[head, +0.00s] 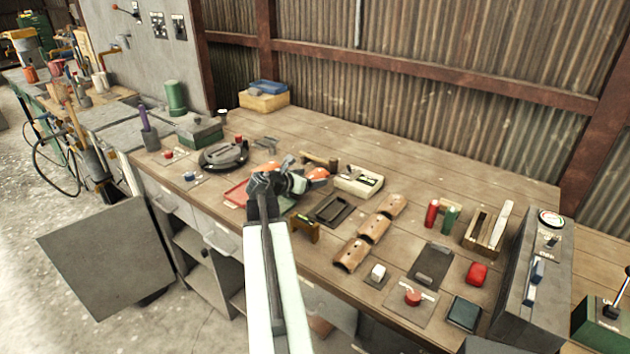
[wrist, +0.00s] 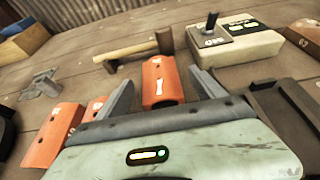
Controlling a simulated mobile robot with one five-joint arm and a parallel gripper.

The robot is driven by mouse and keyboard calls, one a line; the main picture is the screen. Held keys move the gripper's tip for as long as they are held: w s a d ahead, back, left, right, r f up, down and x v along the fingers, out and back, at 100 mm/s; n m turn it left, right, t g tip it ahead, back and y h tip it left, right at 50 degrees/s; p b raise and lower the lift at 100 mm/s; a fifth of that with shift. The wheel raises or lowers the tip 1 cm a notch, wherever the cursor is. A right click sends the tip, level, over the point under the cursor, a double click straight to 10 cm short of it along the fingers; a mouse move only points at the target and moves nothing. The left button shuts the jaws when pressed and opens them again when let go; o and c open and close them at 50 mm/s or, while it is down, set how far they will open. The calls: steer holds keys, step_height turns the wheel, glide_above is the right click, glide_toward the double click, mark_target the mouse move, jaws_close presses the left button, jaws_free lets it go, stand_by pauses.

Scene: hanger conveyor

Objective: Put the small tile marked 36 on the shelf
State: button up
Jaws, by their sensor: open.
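My gripper (head: 291,182) is open above the middle of the workbench. In the wrist view its fingers (wrist: 160,84) stand apart, with an orange block with a white mark (wrist: 158,82) showing between and beyond them; I cannot tell whether they touch it. A small dark tile with an upright peg and pale marking (wrist: 215,35) lies on a cream box (wrist: 257,45), ahead and right of the fingers. The marking is too small to read, so I cannot tell whether it is 36. I cannot tell which thing is the shelf; open compartments (head: 195,245) show below the bench.
More orange blocks (wrist: 55,135) lie left of my gripper, and a hammer (wrist: 135,50) lies beyond it. A dark tray (head: 331,209) and curved brown pieces (head: 374,228) are to the right. A grey control box (head: 530,290) stands at the bench's right. The back of the bench is mostly clear.

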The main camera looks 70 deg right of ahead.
steer(key=shift+x, duration=1)
steer(key=shift+a, duration=0.1)
steer(key=shift+c, duration=0.9)
steer(key=c, duration=1.5)
step_height(320, 180, up, 10)
steer(key=p, duration=1)
